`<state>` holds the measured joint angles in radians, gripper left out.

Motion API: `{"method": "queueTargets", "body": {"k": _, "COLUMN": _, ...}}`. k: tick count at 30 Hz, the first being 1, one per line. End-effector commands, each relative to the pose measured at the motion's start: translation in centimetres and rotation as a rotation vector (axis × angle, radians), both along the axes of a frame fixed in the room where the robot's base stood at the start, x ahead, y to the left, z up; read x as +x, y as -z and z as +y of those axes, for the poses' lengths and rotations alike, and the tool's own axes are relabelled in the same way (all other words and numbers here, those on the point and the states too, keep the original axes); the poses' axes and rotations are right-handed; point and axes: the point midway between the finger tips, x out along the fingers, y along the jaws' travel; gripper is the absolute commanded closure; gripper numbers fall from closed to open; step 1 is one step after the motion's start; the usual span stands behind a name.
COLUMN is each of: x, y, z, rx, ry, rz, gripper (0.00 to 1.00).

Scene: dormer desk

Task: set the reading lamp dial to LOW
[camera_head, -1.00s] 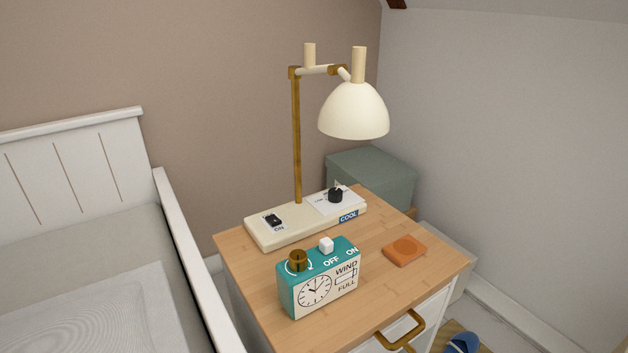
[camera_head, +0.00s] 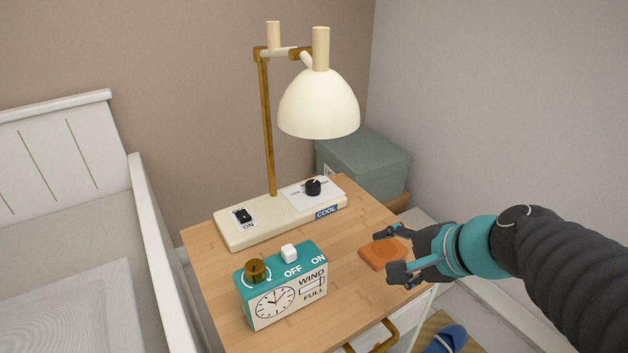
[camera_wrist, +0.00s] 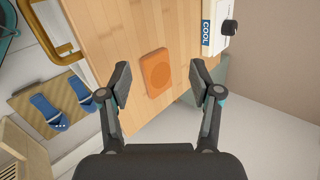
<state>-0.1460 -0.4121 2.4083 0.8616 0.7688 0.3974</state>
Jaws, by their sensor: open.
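The reading lamp (camera_head: 318,105) has a cream shade on a brass post, rising from a cream base (camera_head: 270,221) on the bedside table. The base bears a black round dial (camera_head: 313,187) on a white plate at its right, with markings too small to read, and a black switch (camera_head: 243,215) marked ON at its left. A blue COOL label is on its front edge. The dial also shows at the top right of the wrist view (camera_wrist: 229,27). My gripper (camera_head: 382,252) is open and empty, over the table's right side near the orange square, apart from the dial.
A teal clock box (camera_head: 283,288) with a brass knob and white button stands in front of the lamp base. An orange square pad (camera_head: 378,257) lies by my gripper. A grey-green box (camera_head: 368,160) is behind the table (camera_head: 205,255); a bed is left.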

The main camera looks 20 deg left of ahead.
Motion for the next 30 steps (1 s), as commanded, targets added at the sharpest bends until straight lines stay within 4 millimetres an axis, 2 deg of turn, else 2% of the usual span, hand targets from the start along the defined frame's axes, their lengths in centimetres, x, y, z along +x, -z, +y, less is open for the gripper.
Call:
{"method": "queueTargets", "body": {"k": 1, "x": 1.2, "y": -0.3, "z": 1.6, "rx": 0.093, "ry": 0.062, "rz": 0.063, "gripper": 0.36}}
{"method": "queueTargets", "body": {"k": 6, "x": 5.5, "y": -1.3, "z": 5.8, "rx": 0.409, "ry": 0.308, "rz": 0.287, "gripper": 0.36}}
{"method": "queueTargets", "body": {"k": 10, "x": 8.8, "y": -1.4, "z": 8.0, "rx": 0.620, "ry": 0.499, "rz": 0.464, "gripper": 0.36}}
{"method": "queueTargets", "body": {"k": 15, "x": 12.2, "y": -0.9, "z": 9.6, "rx": 0.818, "ry": 0.701, "rz": 0.647, "gripper": 0.36}}
{"method": "queueTargets", "body": {"k": 18, "x": 13.4, "y": -0.6, "z": 10.1, "rx": 0.886, "ry": 0.774, "rz": 0.711, "gripper": 0.36}}
{"method": "queueTargets", "body": {"k": 25, "x": 14.6, "y": 0.1, "z": 10.9, "rx": 0.935, "ry": 0.827, "rz": 0.757, "gripper": 0.36}}
{"method": "queueTargets", "body": {"k": 30, "x": 15.9, "y": 1.1, "z": 12.7, "rx": 0.931, "ry": 0.826, "rz": 0.758, "gripper": 0.36}}
